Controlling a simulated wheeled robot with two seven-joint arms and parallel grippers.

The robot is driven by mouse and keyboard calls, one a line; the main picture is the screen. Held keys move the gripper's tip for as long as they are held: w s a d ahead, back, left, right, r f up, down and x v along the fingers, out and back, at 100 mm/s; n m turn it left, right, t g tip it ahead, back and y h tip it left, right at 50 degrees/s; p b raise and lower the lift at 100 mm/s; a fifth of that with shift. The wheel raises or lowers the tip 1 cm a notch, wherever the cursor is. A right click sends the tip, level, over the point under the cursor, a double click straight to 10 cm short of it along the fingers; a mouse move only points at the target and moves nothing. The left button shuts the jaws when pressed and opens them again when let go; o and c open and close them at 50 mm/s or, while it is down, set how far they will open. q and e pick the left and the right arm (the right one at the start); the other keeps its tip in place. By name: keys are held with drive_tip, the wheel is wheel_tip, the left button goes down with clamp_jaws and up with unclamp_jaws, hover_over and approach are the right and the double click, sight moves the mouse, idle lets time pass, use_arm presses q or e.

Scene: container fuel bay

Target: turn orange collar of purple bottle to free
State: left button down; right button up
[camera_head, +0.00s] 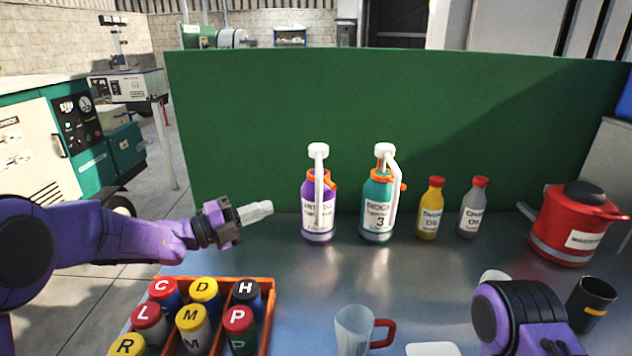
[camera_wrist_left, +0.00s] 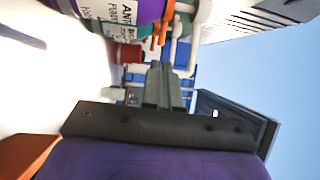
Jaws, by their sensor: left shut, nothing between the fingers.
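The purple bottle (camera_head: 317,232) stands upright on the metal table, with a white pump head (camera_head: 318,150) and a white tube down its front. Its orange collar (camera_head: 312,175) sits around the neck, partly behind the tube. My left gripper (camera_head: 267,208) is shut and empty, to the left of the bottle and apart from it, below collar height. In the left wrist view the shut fingers (camera_wrist_left: 165,82) show in the middle, with the purple bottle (camera_wrist_left: 130,10) and orange collar (camera_wrist_left: 167,22) at the top edge. My right arm shows at lower right, but its gripper is not visible.
A teal bottle (camera_head: 376,225) with an orange collar stands just right of the purple one. Yellow (camera_head: 430,215) and grey (camera_head: 472,215) bottles and a red pot (camera_head: 565,228) are farther right. An orange crate (camera_head: 268,325) of capped jars and a clear mug (camera_head: 352,330) stand in front.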

use_arm(q)
drive_tip(key=p, duration=0.2)
approach(329, 185)
drive_tip(key=p+x, duration=0.3)
drive_tip(key=x, duration=0.2)
drive_tip(key=shift+w+d, duration=0.2)
drive_tip(key=shift+w+d+p, duration=0.25)
drive_tip(key=shift+d+p, duration=0.05)
drive_tip(key=shift+d, duration=0.25)
drive_tip(key=shift+w+f, duration=0.1)
use_arm(e)
drive_tip(key=r, duration=0.5)
drive_tip(key=shift+s+r, duration=0.3)
drive_tip(key=shift+r, duration=0.1)
